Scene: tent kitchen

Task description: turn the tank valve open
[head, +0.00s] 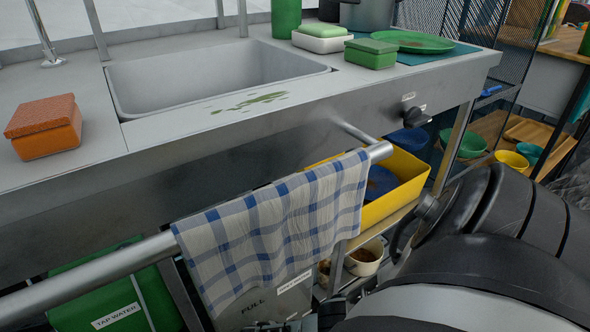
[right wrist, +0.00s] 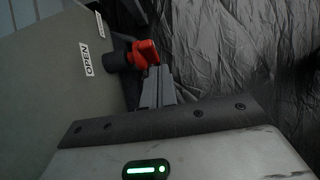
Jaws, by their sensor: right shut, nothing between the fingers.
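The grey tank wall (right wrist: 50,110) fills the left of the right wrist view. A valve with a black stem (right wrist: 116,60) and a red handle (right wrist: 146,53) sticks out from it. A white label reading OPEN (right wrist: 87,60) is on the tank beside the valve. My right gripper (right wrist: 158,85) is shut and empty, its fingertips close to the red handle; I cannot tell whether they touch. In the head view my right arm reaches down at the right and its gripper is hidden. A grey tank marked FULL (head: 285,300) shows partly below the towel. My left gripper is out of view.
A steel counter with a sink (head: 215,75) runs across the head view. A rail (head: 90,275) with a checked towel (head: 275,230) juts out in front. A yellow bin (head: 400,185) and a green tap water container (head: 115,295) stand below. Dark crumpled fabric (right wrist: 240,60) lies behind the valve.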

